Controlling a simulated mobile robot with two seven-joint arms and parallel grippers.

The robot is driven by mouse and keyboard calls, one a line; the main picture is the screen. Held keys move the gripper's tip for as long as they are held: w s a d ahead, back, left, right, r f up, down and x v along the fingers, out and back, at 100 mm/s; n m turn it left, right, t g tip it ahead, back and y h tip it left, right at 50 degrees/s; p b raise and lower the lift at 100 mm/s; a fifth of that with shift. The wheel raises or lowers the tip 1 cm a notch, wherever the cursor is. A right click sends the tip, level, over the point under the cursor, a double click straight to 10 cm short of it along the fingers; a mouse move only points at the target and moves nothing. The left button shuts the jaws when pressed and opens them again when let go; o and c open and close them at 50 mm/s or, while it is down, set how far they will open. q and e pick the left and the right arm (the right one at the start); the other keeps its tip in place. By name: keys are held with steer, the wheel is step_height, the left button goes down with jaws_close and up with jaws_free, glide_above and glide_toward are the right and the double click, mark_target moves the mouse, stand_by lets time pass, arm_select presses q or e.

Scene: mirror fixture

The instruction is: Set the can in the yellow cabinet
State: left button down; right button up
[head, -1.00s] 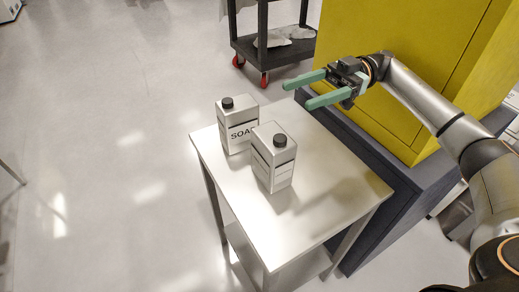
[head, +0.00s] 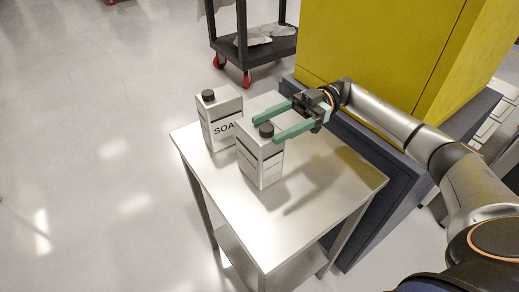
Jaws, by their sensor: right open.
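Two white box-shaped cans with black caps stand upright on a small metal table (head: 310,205). The rear one (head: 215,130) bears a "SOAP"-like label, partly hidden by the front can (head: 260,165). My right gripper (head: 266,127) is open, its two green fingers pointing left at the front can's top. In the picture one finger lies on each side of the black cap; I cannot tell whether they touch the can. The yellow cabinet (head: 375,50) stands behind the table at the right, and no opening shows in it. My left gripper is not in view.
The cabinet rests on a dark blue-grey base (head: 375,185) close beside the table. A dark cart (head: 265,48) with red wheels stands behind the table. The floor at the left is clear, as is the table's front part.

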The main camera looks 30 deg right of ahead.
mark_target(254, 139)
steer(key=a, duration=0.5)
steer(key=shift+s+p, duration=0.3)
steer(key=shift+s, duration=0.05)
jaws_close()
stand_by(1.0)
steer(key=shift+r, duration=0.25)
